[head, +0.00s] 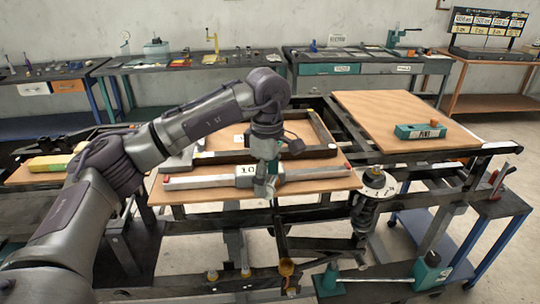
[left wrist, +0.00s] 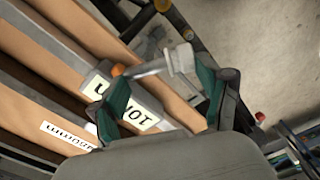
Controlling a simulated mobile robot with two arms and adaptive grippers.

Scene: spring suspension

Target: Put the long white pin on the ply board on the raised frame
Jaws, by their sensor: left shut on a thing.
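My left gripper (head: 266,186) is low over the front ply board (head: 310,185), at the block labelled 10 on a long grey bar (head: 210,182). The pin lies across between the fingertips, over the labelled block (left wrist: 145,105). In the head view the fingers and block largely hide the pin. Whether it touches the board or the block I cannot tell. The right gripper is not in view.
A second ply board (head: 385,105) at the right of the raised frame carries a teal labelled box (head: 420,131). A coil spring unit (head: 370,205) stands at the frame's front right. Benches with tools line the back wall. Much of the right board is bare.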

